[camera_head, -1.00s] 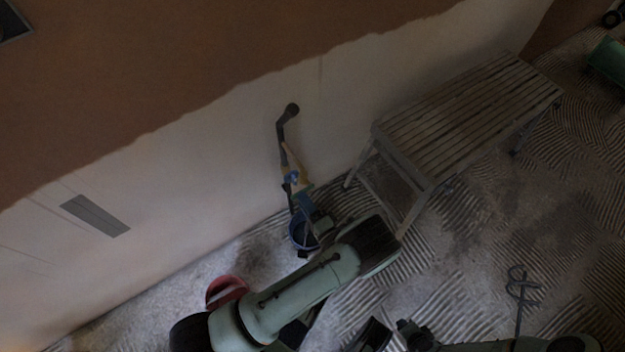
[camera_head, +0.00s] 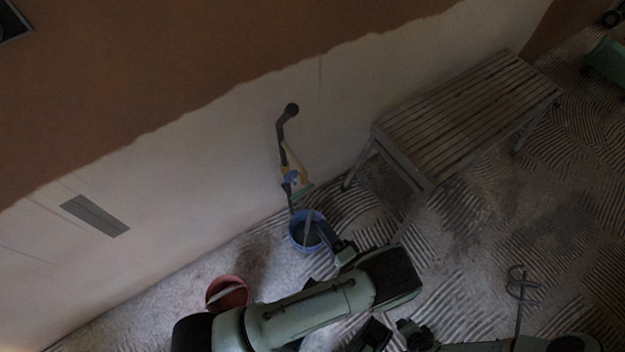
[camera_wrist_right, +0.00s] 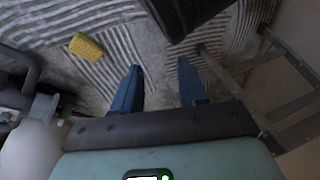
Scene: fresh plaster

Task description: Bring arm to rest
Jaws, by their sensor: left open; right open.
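My left arm reaches in from the bottom left of the head view. My left gripper (camera_head: 330,236) is at its end, open, its fingers partly turned away; nothing shows between them. In the picture it lies over the right edge of a blue bucket (camera_head: 294,236); I cannot tell whether they touch. My right gripper (camera_wrist_right: 159,68) shows in the right wrist view with two blue fingers spread apart and empty above the ridged floor. In the head view only parts of my right arm show along the bottom edge.
A slatted trestle platform (camera_head: 465,115) stands at the right by the half-plastered wall (camera_head: 240,130). A long-handled tool (camera_head: 284,145) leans there. A red bucket (camera_head: 228,291) is behind my left arm. A mixing paddle (camera_head: 521,290) is at lower right. A yellow sponge (camera_wrist_right: 87,46) lies on the floor.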

